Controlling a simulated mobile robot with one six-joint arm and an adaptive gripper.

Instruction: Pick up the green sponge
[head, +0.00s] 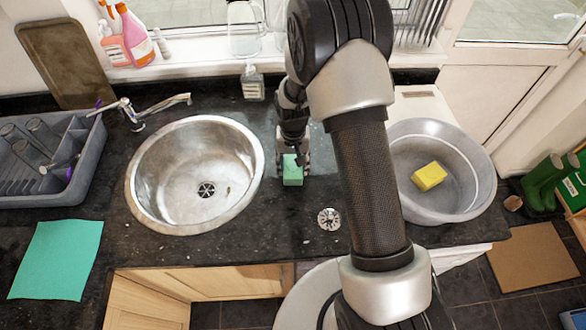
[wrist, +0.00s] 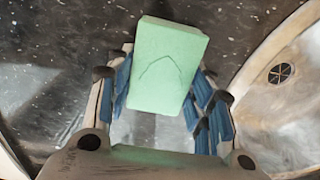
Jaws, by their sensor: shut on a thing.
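The green sponge (head: 292,170) is a small pale-green block over the dark granite counter, just right of the round metal sink. My gripper (head: 293,158) reaches down to it from behind. In the wrist view the sponge (wrist: 167,66) sits between the blue-padded fingers of my gripper (wrist: 165,95), which are shut on its sides. The sponge is slightly tilted in that view. I cannot tell whether its underside touches the counter.
The round sink (head: 195,175) is close on the left. A grey basin (head: 440,200) holding a yellow sponge (head: 429,176) stands right, beyond my arm. A metal drain fitting (head: 329,219) is in the counter nearby. A dish rack (head: 45,190) and teal cloth (head: 56,259) lie far left.

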